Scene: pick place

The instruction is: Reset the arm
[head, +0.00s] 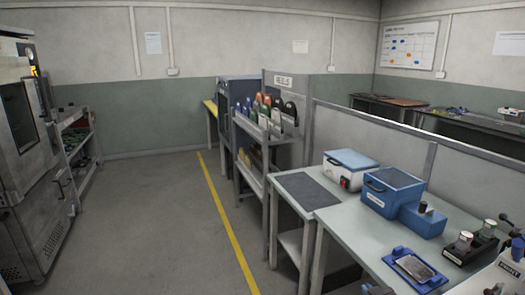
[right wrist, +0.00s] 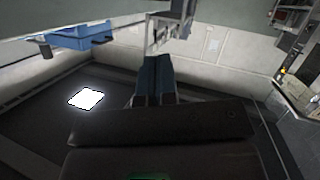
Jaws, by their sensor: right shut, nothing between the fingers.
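My right gripper (right wrist: 154,62) shows in the right wrist view, with its two bluish fingers side by side and closed together. Nothing is held between them. The dark body of the gripper fills the lower middle of that view. In the head view I cannot clearly make out this gripper; small dark parts show at the bottom edge near the table. My left gripper is in neither view.
A grey worktable (head: 352,228) stands at right with a blue box (head: 391,192), a blue-lidded box (head: 350,160) and a blue tray (head: 414,268). Open floor (head: 160,220) lies left, beside a large metal oven (head: 25,130).

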